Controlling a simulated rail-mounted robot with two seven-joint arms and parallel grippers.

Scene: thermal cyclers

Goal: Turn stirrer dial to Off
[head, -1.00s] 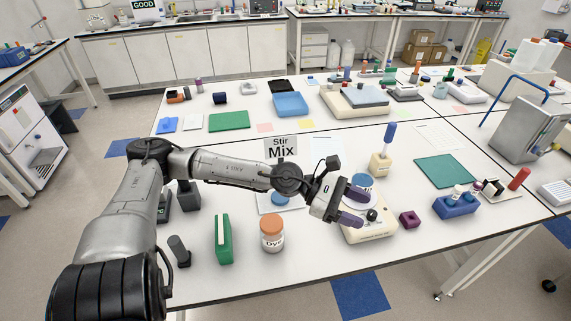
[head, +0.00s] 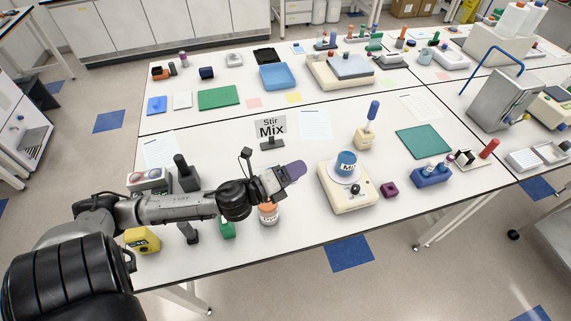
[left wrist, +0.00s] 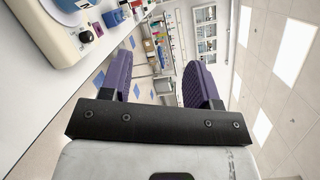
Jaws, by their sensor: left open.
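The stirrer (head: 345,203) is a cream box with a white round plate, right of the middle of the bench in the head view. A blue cup marked Mix (head: 346,163) stands on its plate. The small dark dial (head: 356,188) is on its front part; it also shows in the left wrist view (left wrist: 86,36), but its setting is too small to read. My left gripper (head: 297,170) is open and empty, above the bench to the left of the stirrer and apart from it. Its purple fingers show spread in the left wrist view (left wrist: 160,80). My right gripper is out of view.
The orange-lidded Dye jar (head: 268,214) stands below my left gripper, partly hidden. A Stir Mix sign (head: 270,130) stands behind it. A purple block (head: 389,190) and a blue rack (head: 431,178) are right of the stirrer. Bare bench lies in front of the stirrer.

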